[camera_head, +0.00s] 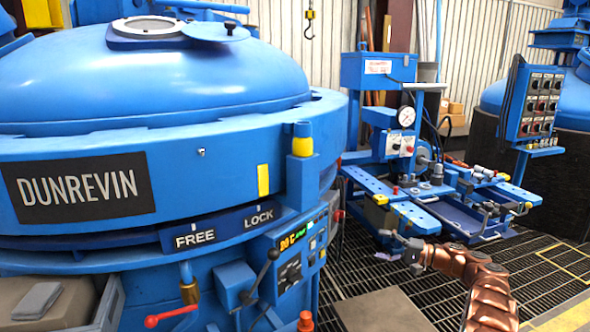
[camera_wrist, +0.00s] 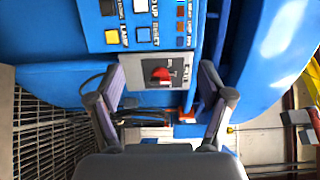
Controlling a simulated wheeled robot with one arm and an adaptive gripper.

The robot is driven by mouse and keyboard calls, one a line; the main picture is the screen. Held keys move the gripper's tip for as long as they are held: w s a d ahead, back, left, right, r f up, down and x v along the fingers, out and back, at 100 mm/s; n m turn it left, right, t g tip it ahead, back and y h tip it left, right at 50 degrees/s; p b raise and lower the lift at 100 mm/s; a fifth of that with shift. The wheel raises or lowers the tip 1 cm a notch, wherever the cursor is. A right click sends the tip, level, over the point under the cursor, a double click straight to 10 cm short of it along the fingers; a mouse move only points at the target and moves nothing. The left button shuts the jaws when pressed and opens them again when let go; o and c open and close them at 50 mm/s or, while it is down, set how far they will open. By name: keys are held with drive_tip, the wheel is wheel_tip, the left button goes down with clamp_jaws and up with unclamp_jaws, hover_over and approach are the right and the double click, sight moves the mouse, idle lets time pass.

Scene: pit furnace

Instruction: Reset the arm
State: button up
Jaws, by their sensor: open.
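My gripper (camera_head: 390,246) is at the end of my copper-coloured arm, low and right of centre in the head view. It is open, with its fingers toward the left of the picture, and holds nothing. In the wrist view its two grey fingers (camera_wrist: 165,82) stand apart. Between them, farther off, shows a red knob (camera_wrist: 160,75) on a grey plate on a blue control panel (camera_wrist: 150,25). Whether anything touches the fingers is not seen, but they look clear of the panel.
The big blue furnace (camera_head: 200,85), marked DUNREVIN, fills the left. A FREE/LOCK band and a control box (camera_head: 290,265) with a black lever are on its front. A blue workbench (camera_head: 425,205) with a gauge stands behind my gripper. Grated floor (camera_head: 400,280) lies around it.

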drive_tip(key=s+a+r+g+h+p, duration=0.1)
drive_tip(key=s+a+r+g+p, duration=0.15)
drive_tip(key=a+r, duration=0.4)
drive_tip(key=s+a+r+g+h+p, duration=0.1)
drive_tip(key=s+a+r+p, duration=0.3)
drive_tip(key=r, duration=0.4)
drive_tip(key=s+a+r+n+g+h+p, duration=0.1)
drive_tip(key=s+a+r+g+h+p, duration=0.15)
drive_tip(key=s+a+r, duration=0.4)
drive_tip(key=s+a+r+n+g+h+p, duration=0.1)
drive_tip(key=s+a+r+p, duration=0.25)
drive_tip(key=s, duration=0.55)
drive_tip(key=s+d+r+n+g+h+p, duration=0.1)
drive_tip(key=s+r+h+p, duration=0.2)
drive_tip(key=s, duration=0.8)
drive_tip(key=s+r+g+h+p, duration=0.15)
drive_tip(key=s+p, duration=0.25)
drive_tip(key=s, duration=0.7)
drive_tip(key=s+d+r+n+h+p, duration=0.1)
drive_tip(key=s+d+h+p, duration=0.2)
drive_tip(key=s, duration=0.6)
drive_tip(key=s+d+r+n+h+p, duration=0.1)
drive_tip(key=s+d+h+p, duration=0.2)
drive_tip(key=s+d, duration=0.3)
drive_tip(key=shift+s+d, duration=0.3)
drive_tip(key=shift+s, duration=1.3)
drive_tip(key=shift+t, duration=0.25)
